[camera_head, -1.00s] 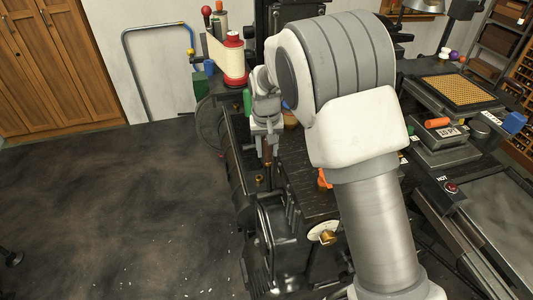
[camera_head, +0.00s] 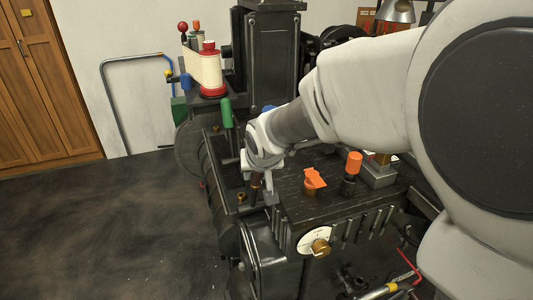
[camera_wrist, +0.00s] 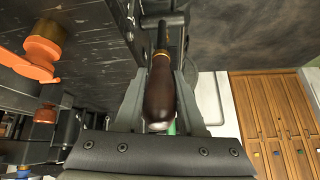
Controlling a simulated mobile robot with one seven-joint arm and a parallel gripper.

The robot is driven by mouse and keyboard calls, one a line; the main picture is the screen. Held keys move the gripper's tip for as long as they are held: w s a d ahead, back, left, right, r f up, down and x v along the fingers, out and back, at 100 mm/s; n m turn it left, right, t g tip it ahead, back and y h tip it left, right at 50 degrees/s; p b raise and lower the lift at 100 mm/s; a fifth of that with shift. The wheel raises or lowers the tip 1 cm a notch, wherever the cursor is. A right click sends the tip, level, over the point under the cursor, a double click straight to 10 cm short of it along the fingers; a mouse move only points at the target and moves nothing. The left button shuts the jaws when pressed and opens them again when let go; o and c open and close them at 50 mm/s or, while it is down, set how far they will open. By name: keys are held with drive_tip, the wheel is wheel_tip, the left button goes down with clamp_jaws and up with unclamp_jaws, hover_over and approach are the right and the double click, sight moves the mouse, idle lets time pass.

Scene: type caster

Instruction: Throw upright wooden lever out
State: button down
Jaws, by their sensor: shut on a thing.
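The upright wooden lever has a dark brown, rounded handle (camera_wrist: 160,92) with a brass collar and a dark metal rod beyond it. In the wrist view the handle lies between my two grey fingers. My gripper (camera_head: 263,192) is shut on the handle in the head view, at the left edge of the machine's dark top. Only a small brown part of the lever (camera_head: 256,188) shows there, as the fingers cover some of it.
The dark machine top (camera_head: 300,200) carries an orange knob (camera_head: 315,178) and an orange-capped post (camera_head: 353,165). A green handle (camera_head: 227,113) stands behind my gripper. A dial with a brass knob (camera_head: 320,246) is on the front. Open floor (camera_head: 100,220) lies to the left.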

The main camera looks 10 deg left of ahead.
drive_tip(key=shift+s+f, duration=0.1)
drive_tip(key=shift+s, duration=0.05)
idle(0.3)
drive_tip(key=c, duration=0.5)
unclamp_jaws()
drive_tip(key=shift+d, duration=0.1)
drive_tip(key=p+v, duration=0.3)
drive_tip(key=v, duration=1.4)
drive_tip(key=shift+s+d, duration=0.1)
drive_tip(key=shift+s, duration=0.15)
drive_tip(key=s+d+r+m+p, duration=0.1)
drive_tip(key=s+d+r+p, duration=0.1)
drive_tip(key=d, duration=0.4)
drive_tip(key=s+d+r+m+h+p, duration=0.1)
drive_tip(key=s+d+r+p, duration=0.1)
drive_tip(key=s+d+p, duration=0.2)
drive_tip(key=s+d+r+g+h+p, duration=0.1)
drive_tip(key=s+d+r+p, duration=0.1)
drive_tip(key=s+d+p, duration=0.2)
drive_tip(key=shift+s+d+r+m, duration=0.15)
drive_tip(key=shift+s+d, duration=0.35)
drive_tip(key=shift+d, duration=0.4)
drive_tip(key=shift+s+d+r+m, duration=0.1)
drive_tip(key=shift+s+d, duration=0.4)
drive_tip(key=shift+d, duration=0.35)
drive_tip(key=shift+s+d+r+m, duration=0.15)
drive_tip(key=shift+s+d, duration=0.35)
drive_tip(key=shift+d, duration=0.4)
